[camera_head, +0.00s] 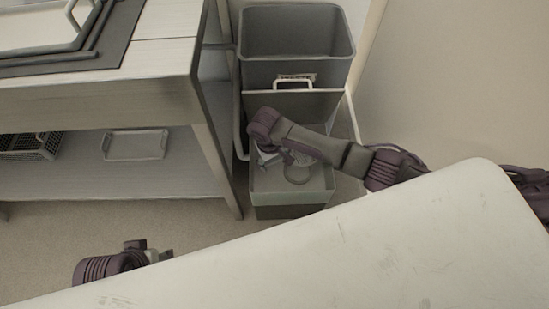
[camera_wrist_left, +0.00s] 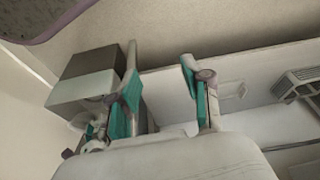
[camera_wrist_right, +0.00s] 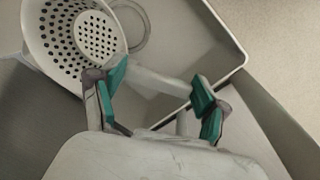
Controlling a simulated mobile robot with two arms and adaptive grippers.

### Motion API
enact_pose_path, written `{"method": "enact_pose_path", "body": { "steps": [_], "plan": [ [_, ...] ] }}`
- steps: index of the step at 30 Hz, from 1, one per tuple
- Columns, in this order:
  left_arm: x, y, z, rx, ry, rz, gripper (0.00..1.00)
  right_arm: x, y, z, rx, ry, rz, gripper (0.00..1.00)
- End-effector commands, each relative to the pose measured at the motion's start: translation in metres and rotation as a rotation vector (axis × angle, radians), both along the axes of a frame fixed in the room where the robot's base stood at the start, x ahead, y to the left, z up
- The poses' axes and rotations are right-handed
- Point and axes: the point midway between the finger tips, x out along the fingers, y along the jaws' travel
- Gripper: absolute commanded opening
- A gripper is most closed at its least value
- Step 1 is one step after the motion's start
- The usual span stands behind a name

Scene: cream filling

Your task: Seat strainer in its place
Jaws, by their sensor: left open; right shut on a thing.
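The strainer (camera_wrist_right: 60,35) is a white perforated bowl at the upper left of the right wrist view. My right gripper (camera_wrist_right: 158,98) is shut on its pale handle, which spans between the teal finger pads. In the head view this gripper (camera_head: 275,152) is over the lower grey open bin (camera_head: 315,190), and the strainer there is mostly hidden by my arm. A round ring (camera_head: 298,172) shows on the bin floor; it also shows beside the bowl in the right wrist view (camera_wrist_right: 146,30). My left gripper (camera_head: 163,256) is open and empty at lower left, also in the left wrist view (camera_wrist_left: 165,90).
A tall grey bin (camera_head: 295,45) stands behind the lower one, with a white handle (camera_head: 293,79) below its rim. A workbench (camera_head: 100,100) at left carries a tray on top. Its lower shelf (camera_head: 80,180) holds a wire basket (camera_head: 32,146) and a pale tray (camera_head: 135,145).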

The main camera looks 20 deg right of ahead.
Motion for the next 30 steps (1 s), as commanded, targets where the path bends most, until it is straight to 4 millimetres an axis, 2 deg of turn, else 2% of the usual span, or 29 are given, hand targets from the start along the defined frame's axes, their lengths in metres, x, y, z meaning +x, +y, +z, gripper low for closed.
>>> {"method": "enact_pose_path", "body": {
  "steps": [10,30],
  "plan": [
    [-0.004,0.001,0.007,0.001,-0.007,0.0,0.49,0.0,0.0,-0.013,0.0,0.0,0.0,0.07],
    [0.01,-0.003,-0.002,-0.013,-0.071,-0.005,0.49,0.001,0.0,-0.036,0.001,-0.001,0.0,0.07]
  ]
}}
